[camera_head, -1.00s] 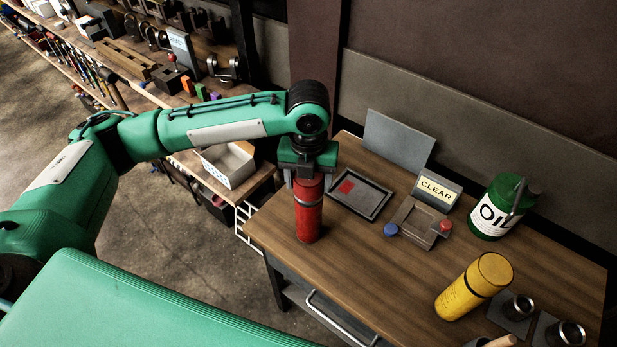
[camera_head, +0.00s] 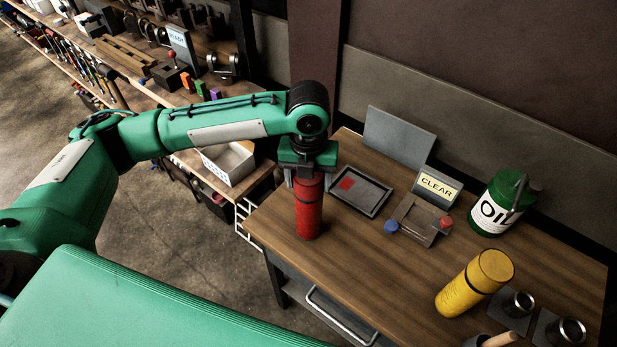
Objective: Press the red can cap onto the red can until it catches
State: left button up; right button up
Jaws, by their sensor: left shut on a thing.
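The red can (camera_head: 308,217) stands upright near the left edge of the wooden table. The red can cap (camera_head: 307,189) sits at its top, in line with the can, with a thin dark seam between them. My left gripper (camera_head: 307,176) points straight down from above and is shut on the cap. Its fingers and palm hide the cap's top. I cannot tell whether the cap has caught. My right gripper is not in view.
A dark tray (camera_head: 375,205) with a red square lies right of the can. A fixture with blue and red knobs (camera_head: 420,221), a CLEAR sign (camera_head: 438,187), a green oil can (camera_head: 497,205) and a yellow can (camera_head: 476,284) stand further right. The table's front middle is clear.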

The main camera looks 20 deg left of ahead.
pick_arm(q)
jog(key=o, duration=1.1)
notch_tip(320, 180, up, 14)
jog(key=b, duration=0.2)
jog(key=shift+f+b, duration=0.15)
jog(key=shift+b, duration=0.15)
jog(key=shift+a, duration=0.1)
